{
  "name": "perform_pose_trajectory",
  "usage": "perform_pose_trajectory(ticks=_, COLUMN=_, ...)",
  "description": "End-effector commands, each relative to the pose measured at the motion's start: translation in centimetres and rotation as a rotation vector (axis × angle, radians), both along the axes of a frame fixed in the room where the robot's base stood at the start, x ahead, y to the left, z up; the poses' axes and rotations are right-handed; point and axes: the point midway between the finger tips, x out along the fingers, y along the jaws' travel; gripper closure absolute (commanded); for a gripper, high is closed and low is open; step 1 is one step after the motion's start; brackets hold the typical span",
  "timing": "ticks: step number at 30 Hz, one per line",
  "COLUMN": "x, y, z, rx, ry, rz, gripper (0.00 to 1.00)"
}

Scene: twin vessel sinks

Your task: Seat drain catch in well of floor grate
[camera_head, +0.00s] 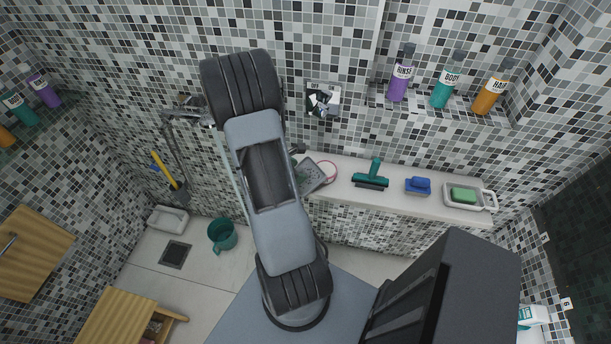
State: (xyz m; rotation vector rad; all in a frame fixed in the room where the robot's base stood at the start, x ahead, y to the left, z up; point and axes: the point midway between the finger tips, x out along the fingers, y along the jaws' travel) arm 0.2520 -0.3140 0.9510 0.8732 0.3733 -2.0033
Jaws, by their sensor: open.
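A small round piece with a red-pink rim (331,168) lies on the white ledge, just right of my arm, and may be the drain catch. It partly overlaps or touches a grey speckled flat piece (311,179); I cannot tell which lies on top. My arm rises through the middle of the view.
The ledge (410,205) also holds a green squeegee (371,176), a blue brush (418,186) and a soap dish (482,202) with green soap. A wooden stool (118,318) stands in front.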

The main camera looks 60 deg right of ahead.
Motion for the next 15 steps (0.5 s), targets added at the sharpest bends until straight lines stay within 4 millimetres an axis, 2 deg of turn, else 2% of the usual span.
perform_pose_trajectory(ticks=7, x=-1.1, y=-1.8, z=-2.1, rx=0.001, ry=0.002, rz=-0.002, gripper=0.41)
perform_pose_trajectory(ticks=15, x=-1.3, y=-2.1, z=-2.6, rx=0.000, ry=-0.002, rz=-0.001, gripper=0.41)
